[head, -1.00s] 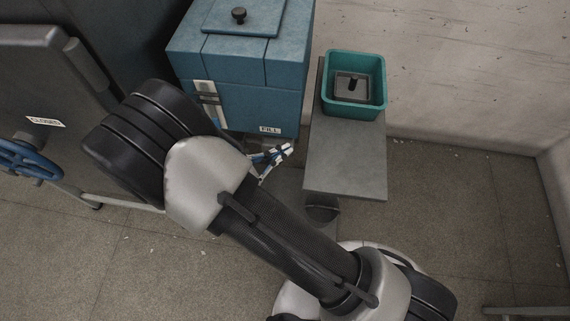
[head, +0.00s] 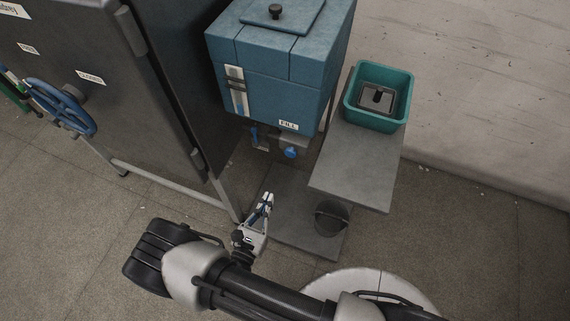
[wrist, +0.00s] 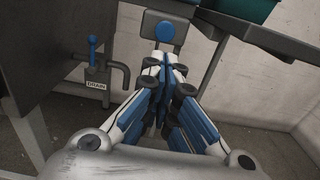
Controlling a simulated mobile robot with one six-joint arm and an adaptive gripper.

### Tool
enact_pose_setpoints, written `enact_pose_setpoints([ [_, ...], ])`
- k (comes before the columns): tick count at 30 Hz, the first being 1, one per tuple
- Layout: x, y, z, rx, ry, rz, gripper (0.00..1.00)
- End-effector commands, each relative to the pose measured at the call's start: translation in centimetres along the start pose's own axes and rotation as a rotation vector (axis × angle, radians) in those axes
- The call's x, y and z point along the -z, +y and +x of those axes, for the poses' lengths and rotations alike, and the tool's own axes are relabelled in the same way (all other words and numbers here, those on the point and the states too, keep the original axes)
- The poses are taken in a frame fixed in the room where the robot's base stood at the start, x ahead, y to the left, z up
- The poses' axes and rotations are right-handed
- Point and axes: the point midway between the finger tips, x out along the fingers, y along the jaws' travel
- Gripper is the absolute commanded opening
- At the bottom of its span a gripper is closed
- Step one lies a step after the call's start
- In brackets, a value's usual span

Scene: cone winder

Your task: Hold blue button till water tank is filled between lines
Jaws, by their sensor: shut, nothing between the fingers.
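The blue water tank (head: 268,75) stands at the back with a narrow level gauge (head: 237,88) on its front. The gauge is too small to read the water level against its lines. The round blue button (head: 291,153) sits below the FILL label (head: 288,125), under the tank's front edge. In the wrist view the blue button (wrist: 165,31) is on a grey plate, just beyond my fingertips. My gripper (head: 267,199) is shut and empty, in front of and below the button, apart from it. The closed fingers (wrist: 166,65) point toward the button in the wrist view.
A drain tap with a blue handle (wrist: 93,48) is left of the button. A grey shelf (head: 350,168) with a teal bin (head: 379,96) stands to the right, a dark bucket (head: 331,218) below it. A dark cabinet (head: 110,85) with a blue handwheel (head: 62,107) is at left.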

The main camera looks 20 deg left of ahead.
Motion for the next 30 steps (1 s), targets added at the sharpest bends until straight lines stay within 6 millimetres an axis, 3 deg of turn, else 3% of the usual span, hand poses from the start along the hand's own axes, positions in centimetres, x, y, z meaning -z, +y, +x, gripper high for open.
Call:
enact_pose_setpoints([
  [8,0.0,-0.2,2.5,0.008,0.000,0.001,0.00],
  [21,0.1,-0.2,11.5,0.006,0.000,0.003,0.00],
  [30,0.0,-0.1,14.0,0.003,0.000,0.001,0.00],
])
